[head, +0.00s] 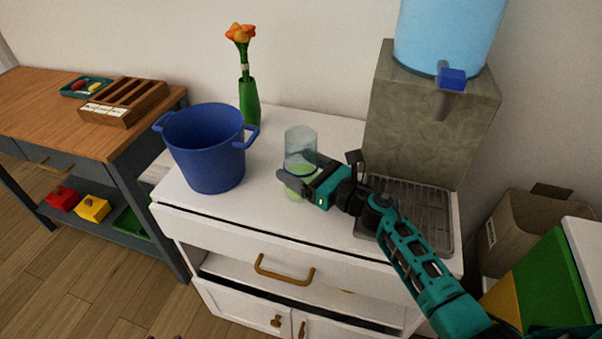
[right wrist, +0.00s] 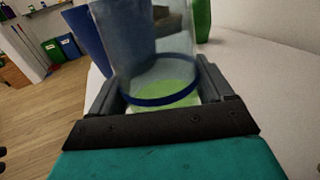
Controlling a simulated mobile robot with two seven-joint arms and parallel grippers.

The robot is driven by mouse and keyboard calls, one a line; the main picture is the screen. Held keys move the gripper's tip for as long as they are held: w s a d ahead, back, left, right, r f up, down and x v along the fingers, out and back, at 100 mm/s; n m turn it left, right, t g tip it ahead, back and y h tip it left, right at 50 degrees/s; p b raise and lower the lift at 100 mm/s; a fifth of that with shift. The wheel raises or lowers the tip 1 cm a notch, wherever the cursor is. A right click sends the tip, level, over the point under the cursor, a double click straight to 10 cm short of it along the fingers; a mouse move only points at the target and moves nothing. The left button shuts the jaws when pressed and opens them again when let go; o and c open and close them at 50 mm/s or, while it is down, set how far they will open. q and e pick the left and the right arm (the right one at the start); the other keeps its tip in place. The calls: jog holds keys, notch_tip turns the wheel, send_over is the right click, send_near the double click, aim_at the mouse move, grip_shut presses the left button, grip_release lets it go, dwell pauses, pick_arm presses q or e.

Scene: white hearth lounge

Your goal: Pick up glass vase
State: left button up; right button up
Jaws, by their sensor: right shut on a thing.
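The glass vase (head: 300,140) is a clear upright cylinder with a dark blue band and a green lower part. It is over the white cabinet top, right of the blue pot. My right gripper (head: 298,172) is shut on it, with a finger on either side near the blue band. In the right wrist view the vase (right wrist: 150,45) stands between the two fingers (right wrist: 160,88), its green base showing below the band. I cannot tell whether its bottom touches the cabinet top.
The blue pot (head: 207,155) stands close on the left, a green vase with orange flowers (head: 250,100) behind. A water dispenser (head: 420,125) with a drip grate (head: 425,210) is on the right. The white cabinet top (head: 240,205) is clear in front.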

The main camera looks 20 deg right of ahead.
jog(key=c, duration=0.8)
jog(key=shift+o, duration=0.2)
jog(key=shift+r, duration=0.1)
jog(key=shift+r, duration=0.1)
